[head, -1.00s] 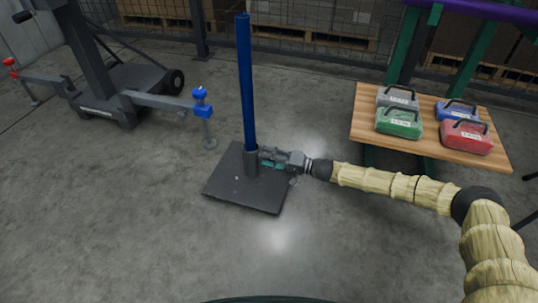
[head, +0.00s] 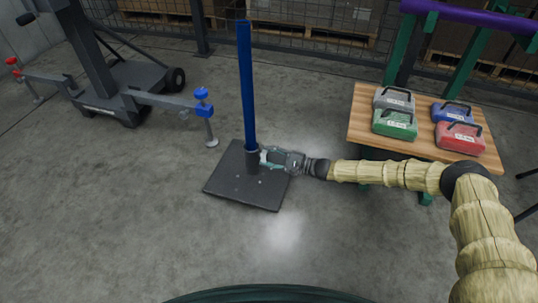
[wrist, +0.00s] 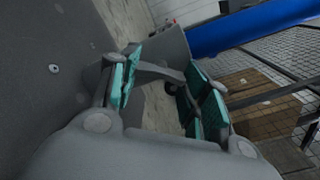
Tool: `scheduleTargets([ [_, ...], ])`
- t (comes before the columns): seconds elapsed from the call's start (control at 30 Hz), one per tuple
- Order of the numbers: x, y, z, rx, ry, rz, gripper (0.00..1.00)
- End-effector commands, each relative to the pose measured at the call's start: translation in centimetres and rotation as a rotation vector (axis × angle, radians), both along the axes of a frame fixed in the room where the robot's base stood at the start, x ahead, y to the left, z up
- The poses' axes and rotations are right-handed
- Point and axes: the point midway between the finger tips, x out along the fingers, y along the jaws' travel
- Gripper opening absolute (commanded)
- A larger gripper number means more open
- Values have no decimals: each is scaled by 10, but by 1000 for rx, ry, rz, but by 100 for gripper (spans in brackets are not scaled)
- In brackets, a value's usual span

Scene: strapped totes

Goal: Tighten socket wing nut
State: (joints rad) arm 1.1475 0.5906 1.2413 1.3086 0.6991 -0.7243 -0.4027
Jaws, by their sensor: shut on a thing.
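A blue pole (head: 246,90) stands upright in a short dark socket (head: 252,160) on a square black base plate (head: 236,184). In the head view my gripper (head: 265,157) reaches in level from the right, its fingertips at the right side of the socket. In the wrist view my gripper (wrist: 158,78) has its teal-padded fingers on either side of a grey piece in front of the socket (wrist: 170,48). This piece fits the wing nut, which is mostly hidden by the fingers. The blue pole (wrist: 255,28) also shows in the wrist view.
A wooden table (head: 365,132) at the right carries grey, green, blue and red cases. A dark wheeled stand (head: 120,85) with red- and blue-knobbed legs is at the left. The floor in front of the plate is clear.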

Motion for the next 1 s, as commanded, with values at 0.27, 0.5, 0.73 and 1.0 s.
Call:
scheduleTargets([
  [0.27,2,-1,1,79,245,-4,22],
  [0.5,1,-1,1,150,462,-3,22],
  [0.73,0,0,0,217,671,-3,22],
  [1.0,0,0,0,297,915,-3,22],
])
